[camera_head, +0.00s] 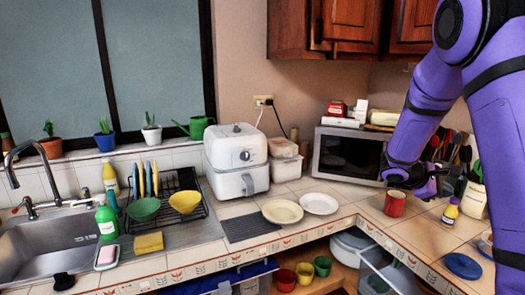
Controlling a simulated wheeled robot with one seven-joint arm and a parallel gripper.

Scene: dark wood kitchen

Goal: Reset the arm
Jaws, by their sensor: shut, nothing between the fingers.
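My purple arm comes in from the upper right and bends down over the right part of the tiled counter. My gripper (440,183) is at its lower end, small and dark in the picture, and it is shut with nothing held. A red mug (395,203) stands upright on the counter just left of and below the gripper. I cannot tell from this view whether the gripper touches anything. Part of the microwave (347,153) is hidden behind my arm.
Two plates (282,211), a white air fryer (236,157) and a dish rack (168,222) are further left. Wooden cabinets (350,22) hang above. An open shelf with coloured cups (305,273) lies below the counter.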

